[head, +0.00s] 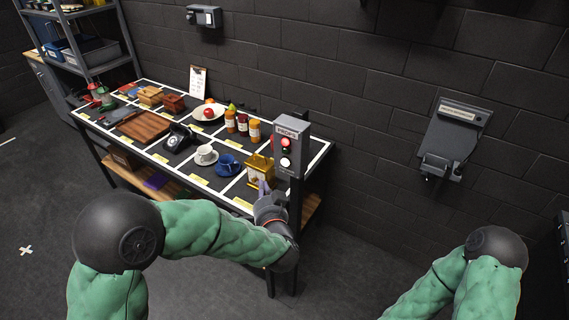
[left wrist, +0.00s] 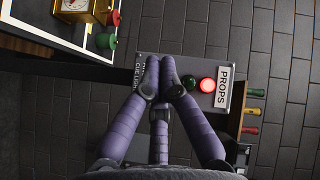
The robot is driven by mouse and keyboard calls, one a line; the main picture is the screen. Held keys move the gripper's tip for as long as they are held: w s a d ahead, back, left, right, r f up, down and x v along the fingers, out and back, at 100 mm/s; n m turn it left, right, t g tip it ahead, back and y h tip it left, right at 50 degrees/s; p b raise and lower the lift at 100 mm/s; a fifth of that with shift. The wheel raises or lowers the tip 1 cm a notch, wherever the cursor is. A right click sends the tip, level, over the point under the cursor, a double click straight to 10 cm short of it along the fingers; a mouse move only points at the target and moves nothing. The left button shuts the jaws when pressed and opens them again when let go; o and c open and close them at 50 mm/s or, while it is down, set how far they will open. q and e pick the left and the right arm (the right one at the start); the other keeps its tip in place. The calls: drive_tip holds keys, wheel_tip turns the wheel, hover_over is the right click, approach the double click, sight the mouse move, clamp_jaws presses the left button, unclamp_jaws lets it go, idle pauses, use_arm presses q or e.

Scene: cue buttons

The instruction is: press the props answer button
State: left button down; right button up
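The grey cue box (head: 291,148) stands on a post at the right end of the prop table. Its PROPS label (left wrist: 223,87) is at the right in the left wrist view. The red light (left wrist: 207,85) glows; the green light (left wrist: 188,82) beside it is dark. The white answer button (head: 286,162) shows below the lights in the head view; in the left wrist view my fingers hide it. My left gripper (left wrist: 160,62) has its purple fingertips together in front of the box face; I cannot tell whether they touch it. My right gripper is out of view.
A grey wall unit (head: 449,138) hangs at the right. Open floor lies in front.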

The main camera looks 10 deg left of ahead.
sight(285, 162)
use_arm(q)
drive_tip(key=w+d, duration=0.3)
drive_tip(key=w, duration=0.5)
idle(1.5)
drive_tip(key=shift+w+d, duration=0.1)
drive_tip(key=shift+w, duration=0.25)
